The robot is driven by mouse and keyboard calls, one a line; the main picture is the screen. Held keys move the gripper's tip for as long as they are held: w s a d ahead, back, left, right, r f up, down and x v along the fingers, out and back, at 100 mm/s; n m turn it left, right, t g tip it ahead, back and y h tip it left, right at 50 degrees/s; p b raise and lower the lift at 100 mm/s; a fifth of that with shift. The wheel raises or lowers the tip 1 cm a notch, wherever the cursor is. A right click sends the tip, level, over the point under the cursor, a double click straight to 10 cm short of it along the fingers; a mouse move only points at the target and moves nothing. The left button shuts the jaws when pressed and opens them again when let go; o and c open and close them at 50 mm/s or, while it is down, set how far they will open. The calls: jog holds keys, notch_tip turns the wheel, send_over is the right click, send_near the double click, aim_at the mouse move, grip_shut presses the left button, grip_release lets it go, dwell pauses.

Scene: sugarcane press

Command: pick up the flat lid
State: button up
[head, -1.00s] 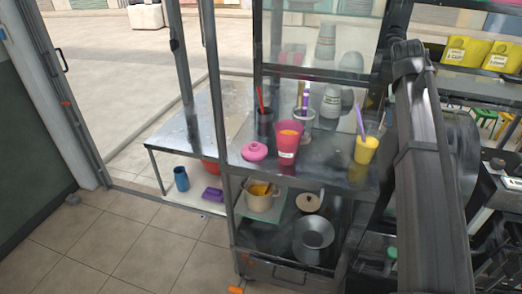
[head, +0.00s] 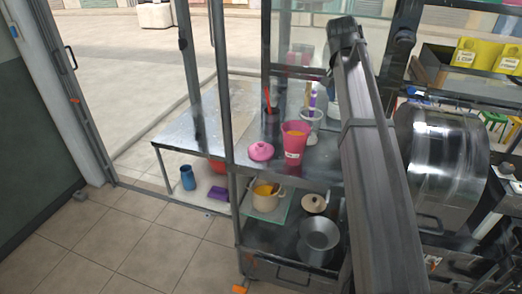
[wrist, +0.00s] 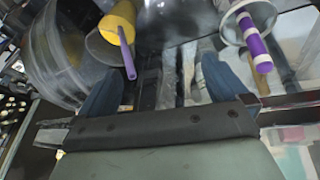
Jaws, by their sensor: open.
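A round, cream lid with a dark knob (head: 314,203) lies on the lower shelf of the metal rack, behind a wide steel pan. A pink, rounded lid-like piece with a knob (head: 260,151) sits on the upper shelf, left of the pink cup. I cannot tell for certain which is the flat lid. My gripper (wrist: 165,58) shows in the wrist view with its two dark blue fingers spread wide and nothing held between them. Neither lid is clear in the wrist view. In the head view my arm hides the gripper and the shelf's right end.
A pink cup (head: 294,142) stands on the upper shelf. A yellow cup with a purple straw (wrist: 118,22) and a purple-and-white striped stick (wrist: 255,42) are near my fingers. Floor at left is clear.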

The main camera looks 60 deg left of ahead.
jog(key=s+a+f+n+g, duration=0.2)
jog(key=s+a+n, duration=0.3)
jog(key=s+a, duration=0.45)
jog(key=n+g, duration=0.2)
jog(key=n, duration=0.3)
send_over(261, 148)
jog(key=w+a, duration=0.1)
jog(key=a, duration=0.1)
notch_tip(261, 148, down, 3)
jog(key=shift+h, duration=0.3)
jog(key=f, duration=1.3)
jog(key=shift+s+d+f, duration=0.1)
jog(key=shift+s+d, duration=0.05)
jog(key=shift+d, duration=0.15)
jog(key=shift+c, duration=0.3)
jog(key=c, duration=0.6)
